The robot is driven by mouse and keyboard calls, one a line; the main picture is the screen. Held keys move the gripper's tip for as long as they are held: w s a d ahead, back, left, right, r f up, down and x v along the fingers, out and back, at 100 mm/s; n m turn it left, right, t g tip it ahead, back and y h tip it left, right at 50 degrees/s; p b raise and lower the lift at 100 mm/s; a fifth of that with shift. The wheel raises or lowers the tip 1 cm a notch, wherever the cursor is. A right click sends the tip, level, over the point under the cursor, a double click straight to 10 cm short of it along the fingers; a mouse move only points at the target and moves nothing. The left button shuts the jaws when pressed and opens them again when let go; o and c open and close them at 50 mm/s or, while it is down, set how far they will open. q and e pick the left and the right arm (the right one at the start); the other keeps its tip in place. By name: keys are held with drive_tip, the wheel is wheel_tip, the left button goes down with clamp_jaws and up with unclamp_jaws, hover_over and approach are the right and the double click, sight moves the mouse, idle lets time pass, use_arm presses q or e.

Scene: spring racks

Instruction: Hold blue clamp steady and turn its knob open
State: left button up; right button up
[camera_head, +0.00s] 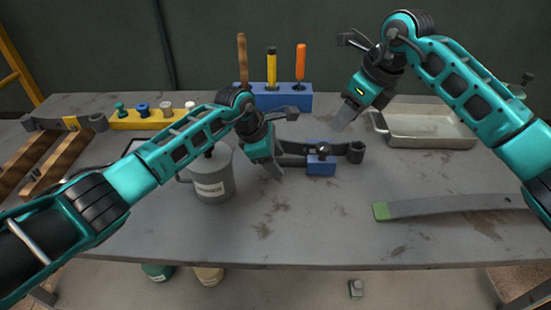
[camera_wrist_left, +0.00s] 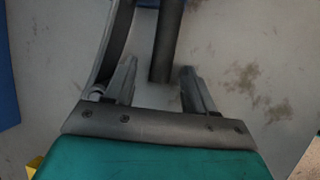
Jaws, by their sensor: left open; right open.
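The blue clamp (camera_head: 321,166) sits on the grey workbench near its middle, around a dark curved spring bar (camera_head: 355,152) with a rolled end. A small dark knob (camera_head: 323,149) is on the clamp's top. My left gripper (camera_head: 277,170) is open, left of the clamp and low over the bench. In the left wrist view its fingers (camera_wrist_left: 158,78) stand apart, with a dark bar (camera_wrist_left: 167,40) reaching between them; contact cannot be told. A bit of blue shows at that view's top edge. My right gripper (camera_head: 345,112) is open and empty, above and right of the clamp.
A grey lidded can (camera_head: 211,180) stands left of my left gripper. A blue tool block (camera_head: 292,98) is behind it. A metal tray (camera_head: 428,130) is at back right, and a green-tipped flat bar (camera_head: 440,206) lies at front right. The bench front centre is clear.

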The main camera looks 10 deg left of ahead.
use_arm(q)
drive_tip(key=shift+d+f, duration=0.1)
drive_tip(key=shift+f, duration=0.15)
clamp_jaws()
idle(0.4)
